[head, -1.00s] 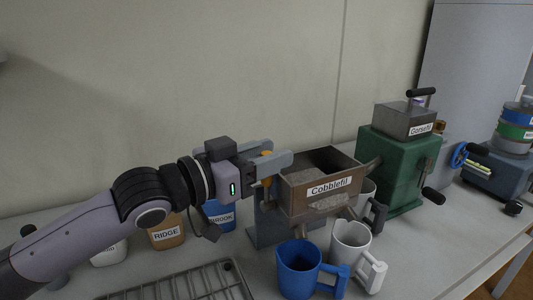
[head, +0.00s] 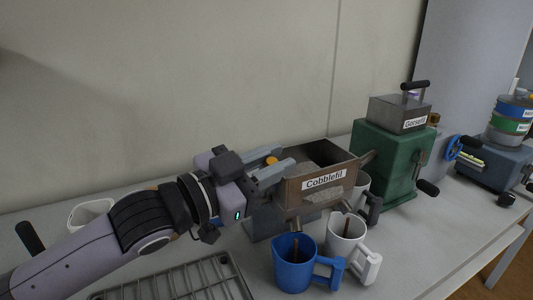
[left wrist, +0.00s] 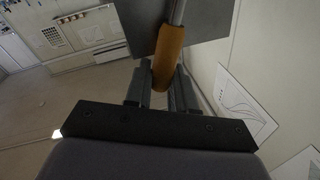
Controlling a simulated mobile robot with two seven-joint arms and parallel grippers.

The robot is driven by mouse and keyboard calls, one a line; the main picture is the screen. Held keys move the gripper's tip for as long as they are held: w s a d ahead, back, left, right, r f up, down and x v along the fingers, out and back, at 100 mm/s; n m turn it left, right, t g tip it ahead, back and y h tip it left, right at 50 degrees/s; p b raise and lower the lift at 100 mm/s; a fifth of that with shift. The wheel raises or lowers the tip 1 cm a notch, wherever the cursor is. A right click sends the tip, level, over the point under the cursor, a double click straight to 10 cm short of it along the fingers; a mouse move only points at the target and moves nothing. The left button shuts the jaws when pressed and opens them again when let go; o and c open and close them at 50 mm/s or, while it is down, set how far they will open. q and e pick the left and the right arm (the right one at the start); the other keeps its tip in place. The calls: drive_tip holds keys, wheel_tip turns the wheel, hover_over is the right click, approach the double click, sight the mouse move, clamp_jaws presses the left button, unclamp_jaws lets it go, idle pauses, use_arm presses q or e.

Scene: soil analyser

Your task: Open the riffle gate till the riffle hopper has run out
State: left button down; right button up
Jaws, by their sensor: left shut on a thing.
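The riffle hopper, a grey-brown open box labelled Cobblefil (head: 324,181), stands on a grey base with soil inside; how much is left is hard to tell. My left gripper (head: 273,173) is at its left side, shut on the orange gate handle (head: 271,160). In the left wrist view the orange handle (left wrist: 168,62) sits between my fingertips (left wrist: 163,88) on a grey rod. A blue mug (head: 293,270) and a white mug (head: 345,248) stand below the hopper. A thin brown stream shows at each mug's mouth. My right gripper is not in view.
A wire rack (head: 180,283) lies at the front left. The table's right front is clear.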

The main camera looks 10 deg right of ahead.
use_arm(q)
drive_tip(key=c, duration=1.1)
unclamp_jaws()
drive_tip(key=v, duration=0.7)
drive_tip(key=shift+b, duration=0.4)
drive_tip(key=shift+a, duration=0.1)
